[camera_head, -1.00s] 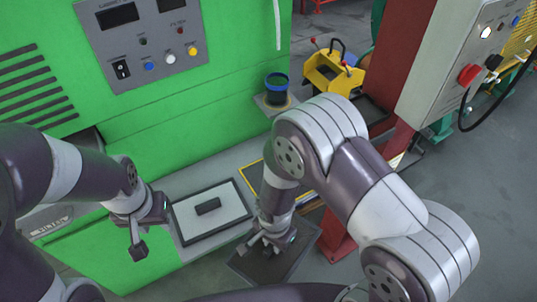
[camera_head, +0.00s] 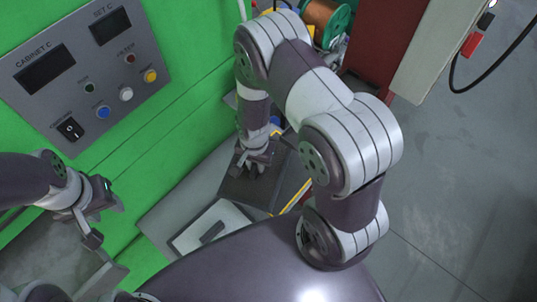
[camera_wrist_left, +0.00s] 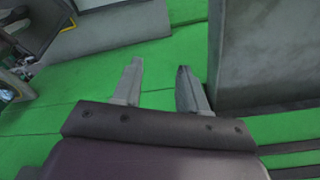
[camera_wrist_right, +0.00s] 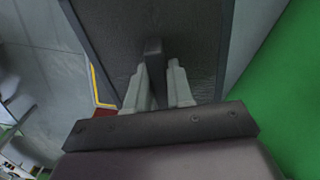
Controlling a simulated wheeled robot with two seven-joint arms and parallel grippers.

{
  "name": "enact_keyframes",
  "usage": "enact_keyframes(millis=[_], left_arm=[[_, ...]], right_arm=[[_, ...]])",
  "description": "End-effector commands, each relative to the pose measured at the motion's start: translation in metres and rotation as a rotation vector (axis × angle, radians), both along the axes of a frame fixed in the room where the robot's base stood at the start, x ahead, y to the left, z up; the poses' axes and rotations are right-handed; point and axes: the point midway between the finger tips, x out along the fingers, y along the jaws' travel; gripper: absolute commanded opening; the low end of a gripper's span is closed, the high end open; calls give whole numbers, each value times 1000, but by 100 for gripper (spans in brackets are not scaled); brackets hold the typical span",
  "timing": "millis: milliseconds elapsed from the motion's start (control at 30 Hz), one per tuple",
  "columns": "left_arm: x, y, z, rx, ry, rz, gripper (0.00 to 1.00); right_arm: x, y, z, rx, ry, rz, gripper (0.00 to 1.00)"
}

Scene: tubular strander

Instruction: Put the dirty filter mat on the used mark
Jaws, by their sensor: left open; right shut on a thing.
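The dirty filter mat (camera_head: 238,190) is a dark square panel with a raised handle. My right gripper (camera_head: 253,172) is shut on that handle (camera_wrist_right: 154,70), and the mat fills the top of the right wrist view. In the head view, the mat is over the grey ledge, near the green cabinet; whether it touches the ledge is unclear. A yellow line (camera_head: 293,197), perhaps the used mark's border, shows at its right edge; the mat hides the rest. My left gripper (camera_head: 99,214) is open and empty before the green cabinet; its parted fingers show in the left wrist view (camera_wrist_left: 158,82).
A pale filter mat with a dark handle (camera_head: 207,228) lies on the ledge (camera_head: 160,218), partly hidden by my body. A control panel (camera_head: 85,70) is on the green cabinet. A red post (camera_head: 387,45) stands right of my right arm. Open floor lies at right.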

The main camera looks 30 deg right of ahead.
Motion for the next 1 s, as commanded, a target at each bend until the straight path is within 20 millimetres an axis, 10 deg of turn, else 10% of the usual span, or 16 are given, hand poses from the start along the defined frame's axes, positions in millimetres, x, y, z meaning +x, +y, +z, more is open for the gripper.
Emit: enact_keyframes(millis=[300,1000], left_arm=[[0,0,18,0,0,0,43],[0,0,27,0,0,0,43]], right_arm=[[30,-59,-3,0,3,0,0],[30,-56,-71,0,0,1,0]])
